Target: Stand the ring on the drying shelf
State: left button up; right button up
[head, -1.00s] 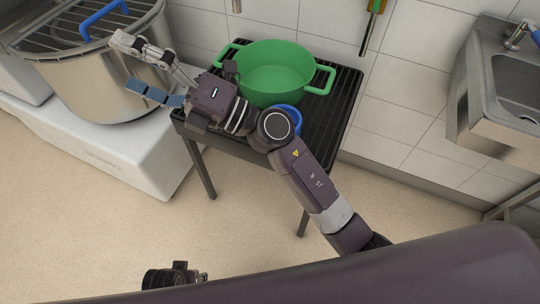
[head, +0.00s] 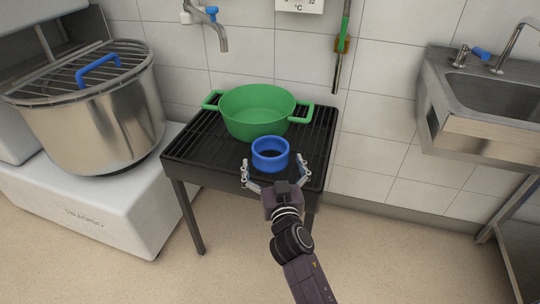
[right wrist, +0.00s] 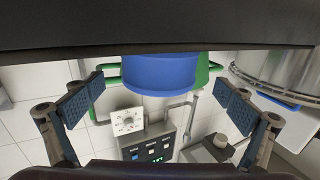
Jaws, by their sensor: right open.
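The blue ring (head: 270,154) is a short wide band with its opening upward. It sits at the front of the black slatted stand (head: 195,140), in front of the green pot. My right gripper (head: 272,162) is open and empty at the stand's front edge, one finger on each side of the ring's near side, with a gap to it. In the right wrist view, the ring (right wrist: 160,72) shows between and beyond the open fingers (right wrist: 166,106). Its upper part there is hidden by a dark edge. My left gripper is not in view. I cannot tell which surface is the drying shelf.
The green two-handled pot (head: 258,112) stands right behind the ring. A big steel pot (head: 90,120) with a grid and blue handle is at left on a white base (head: 110,215). A tap (head: 222,38) and a hanging green-handled tool (head: 343,45) are above. A steel sink (head: 480,125) is at right.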

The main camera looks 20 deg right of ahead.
aim_at(268, 139)
jog(key=w, duration=0.2)
jog(key=w+d, duration=0.1)
jog(key=w, duration=0.1)
jog(key=shift+w, duration=0.4)
jog(key=c, duration=1.4)
jog(key=shift+c, duration=0.2)
jog(key=shift+s+r, duration=0.1)
jog(key=shift+s, duration=0.05)
